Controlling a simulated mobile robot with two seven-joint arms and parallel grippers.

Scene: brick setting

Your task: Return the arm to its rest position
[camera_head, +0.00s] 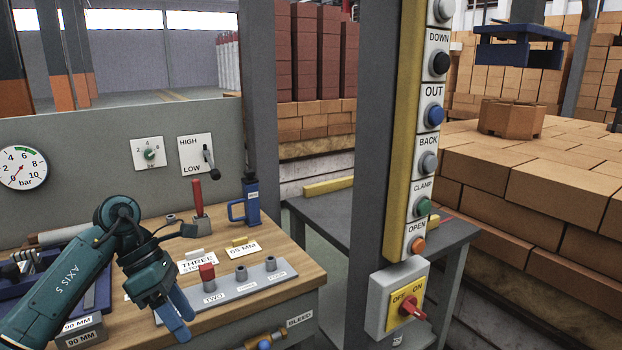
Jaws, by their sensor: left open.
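My left arm comes in from the lower left as a teal and black arm marked AXIS 5. Its gripper (177,318) has blue fingers that point down over the front part of the wooden bench (290,262). The fingers are open, and I see nothing between them. The gripper is in front of the grey plate with sockets (240,286) and left of the red block on it. My right gripper is not in view.
A blue-handled tool (252,203) and a red-handled lever (197,195) stand on the bench. A grey post with a button panel (432,120) rises right of it, with a red switch (408,309) below. Brick stacks (560,190) fill the right.

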